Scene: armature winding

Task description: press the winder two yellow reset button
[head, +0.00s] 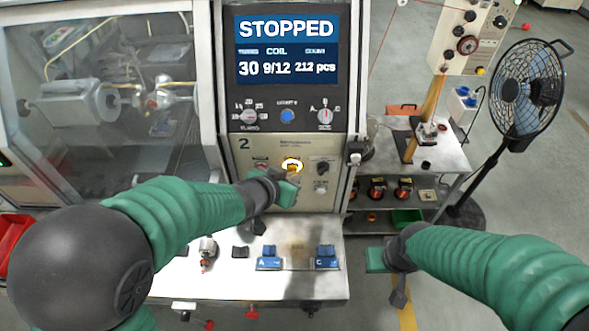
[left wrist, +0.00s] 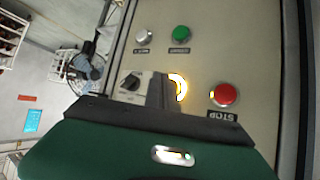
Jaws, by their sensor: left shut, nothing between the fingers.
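The yellow reset button (head: 291,164) is lit with a bright ring on the lower panel of the winder marked 2 (head: 262,148). In the left wrist view the glowing ring (left wrist: 180,86) is partly hidden behind my dark fingers. My left gripper (head: 292,174) is at the panel, just below and in front of the button. Its fingers (left wrist: 159,89) are shut with nothing between them. I cannot tell whether the tips touch the button. My right gripper (head: 378,260) hangs over the floor right of the bench; its fingers are not clear.
The screen (head: 286,45) reads STOPPED. Beside the button in the wrist view are a black selector (left wrist: 131,81), a green button (left wrist: 181,33) and a red STOP button (left wrist: 224,94). A white bench (head: 225,287) with blue blocks lies below. A fan (head: 525,90) stands at right.

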